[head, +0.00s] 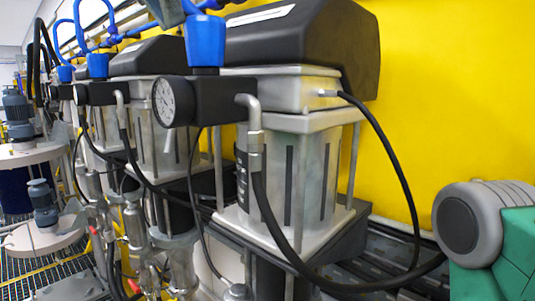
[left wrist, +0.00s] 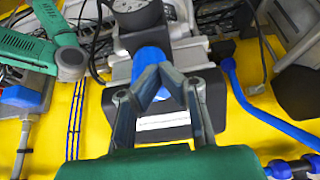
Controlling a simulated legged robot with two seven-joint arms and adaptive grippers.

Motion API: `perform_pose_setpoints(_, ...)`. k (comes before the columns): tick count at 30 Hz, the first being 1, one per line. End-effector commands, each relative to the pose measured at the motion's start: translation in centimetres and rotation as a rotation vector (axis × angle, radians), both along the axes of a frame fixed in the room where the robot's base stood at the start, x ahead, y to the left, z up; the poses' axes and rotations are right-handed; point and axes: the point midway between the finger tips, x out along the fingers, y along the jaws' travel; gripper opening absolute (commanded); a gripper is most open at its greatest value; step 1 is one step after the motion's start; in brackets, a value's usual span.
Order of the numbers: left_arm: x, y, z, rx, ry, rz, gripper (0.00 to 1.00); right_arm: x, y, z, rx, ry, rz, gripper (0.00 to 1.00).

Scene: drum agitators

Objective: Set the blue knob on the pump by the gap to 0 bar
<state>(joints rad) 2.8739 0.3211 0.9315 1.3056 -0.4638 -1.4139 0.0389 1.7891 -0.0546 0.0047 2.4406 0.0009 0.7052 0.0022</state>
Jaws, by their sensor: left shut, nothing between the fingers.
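The nearest pump (head: 290,170) has a blue knob (head: 206,42) on top of its black valve block, with a round dial gauge (head: 173,102) at the block's left end. I cannot read the gauge's needle. In the left wrist view the blue knob (left wrist: 151,62) shows just beyond my left fingertips (left wrist: 158,78), which partly cover it. The gauge (left wrist: 137,12) is at the top there. My left gripper (head: 167,11) shows only as a grey piece at the head view's top edge, left of the knob. It is shut and empty; I cannot tell whether it touches the knob.
More pumps with blue knobs (head: 97,65) stand in a row to the left. A black hose (head: 395,175) loops across the nearest pump. A yellow wall (head: 445,90) is behind. Motors on round drum lids (head: 35,155) stand at far left. My right arm's green and grey link fills the lower right.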

Motion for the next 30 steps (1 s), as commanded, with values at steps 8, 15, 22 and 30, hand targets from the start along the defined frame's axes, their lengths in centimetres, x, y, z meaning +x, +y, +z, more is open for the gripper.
perform_pose_setpoints(8,0.5,1.3,-0.2,-0.022,-0.002,-0.006,0.00,0.0,0.0,0.0,0.000,0.001,0.000,0.00)
perform_pose_setpoints(15,0.6,1.5,-0.2,-0.022,-0.001,-0.004,0.00,0.0,0.0,0.2,0.000,0.000,0.000,0.00)
perform_pose_setpoints(22,0.2,0.8,0.0,-0.018,-0.003,-0.005,0.00,0.0,0.0,0.4,0.000,0.000,0.000,0.00)
perform_pose_setpoints(30,0.4,0.4,0.0,-0.018,-0.003,-0.005,0.00,0.0,0.0,0.6,0.000,0.000,0.000,0.00)
